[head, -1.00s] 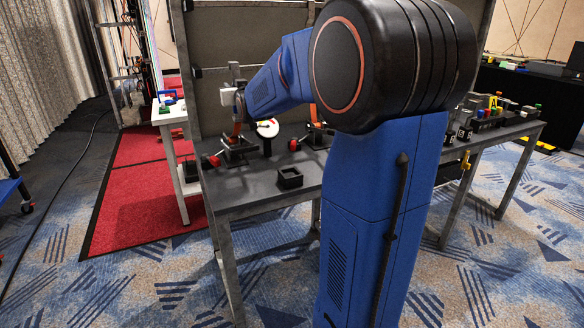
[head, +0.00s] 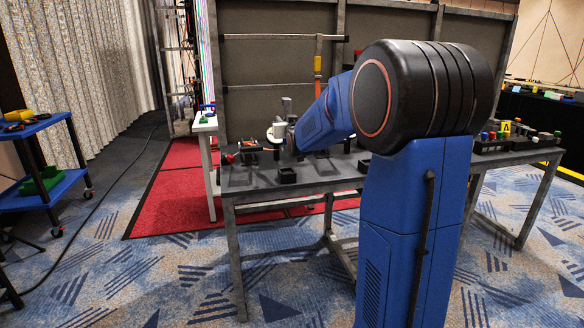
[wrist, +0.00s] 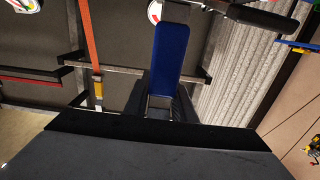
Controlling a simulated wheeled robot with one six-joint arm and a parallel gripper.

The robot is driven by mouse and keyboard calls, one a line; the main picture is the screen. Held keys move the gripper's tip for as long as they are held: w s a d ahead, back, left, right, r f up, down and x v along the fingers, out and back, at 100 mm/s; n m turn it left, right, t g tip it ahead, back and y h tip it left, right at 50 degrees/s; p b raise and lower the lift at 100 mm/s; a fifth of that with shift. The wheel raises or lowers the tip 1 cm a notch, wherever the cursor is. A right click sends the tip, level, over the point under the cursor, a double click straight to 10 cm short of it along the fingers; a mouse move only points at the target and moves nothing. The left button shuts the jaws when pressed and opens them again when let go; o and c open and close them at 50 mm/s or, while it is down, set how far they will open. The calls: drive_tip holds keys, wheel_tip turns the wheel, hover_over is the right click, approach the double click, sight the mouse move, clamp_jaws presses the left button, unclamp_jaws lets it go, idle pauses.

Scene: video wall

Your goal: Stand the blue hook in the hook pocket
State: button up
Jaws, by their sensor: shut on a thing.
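My gripper (wrist: 160,102) shows in the wrist view, its dark fingers shut on a dark blue bar, the blue hook (wrist: 171,52). The bar sticks up from between the fingers, and its lower end is hidden there. In the head view my gripper (head: 290,140) is over the back of the dark table (head: 240,182), mostly hidden by my arm and small. The hook cannot be made out there. A small black open-topped box (head: 287,176) stands near the table's front edge. I cannot tell whether it is the hook pocket.
Dark fixtures (head: 249,152) and a red knob (head: 228,158) are at the table's left end. A tray of coloured parts (head: 495,142) is at the right. A panel (head: 270,62) stands behind. A blue cart (head: 38,128) is at far left; carpet in front is clear.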

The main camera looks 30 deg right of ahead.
sight(284, 144)
wheel_tip(284, 144, down, 9)
idle(0.5)
drive_tip(key=shift+f, duration=0.1)
drive_tip(key=o, duration=1)
